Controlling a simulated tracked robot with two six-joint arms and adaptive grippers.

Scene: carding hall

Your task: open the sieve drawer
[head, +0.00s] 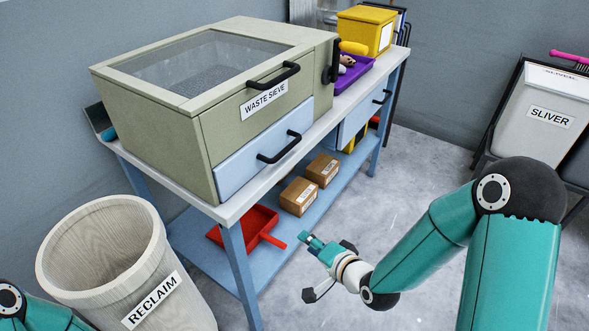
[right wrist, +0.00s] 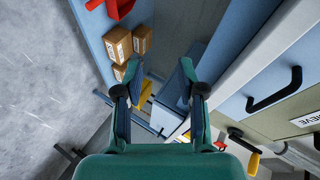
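The waste sieve is a beige box (head: 150,125) with a glazed lid, standing on the bench. Its front has a labelled beige upper panel (head: 228,122) with a black handle (head: 271,76). Below that is a pale blue drawer (head: 240,164) with a black handle (head: 280,147); it looks shut, flush with the front. The drawer handle also shows in the right wrist view (right wrist: 275,95), to the right of the fingers. My right gripper (head: 312,244) is in front of the bench, lower than the drawer and apart from it. Its fingers (right wrist: 159,92) are open and empty. My left gripper is out of view.
A second blue drawer (head: 362,112) is under the bench top (head: 230,208). The lower shelf holds cardboard boxes (head: 298,197) and a red dustpan (head: 259,222). A RECLAIM bin (head: 102,255) stands at front left, a SLIVER bin (head: 540,105) at right. Floor between is clear.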

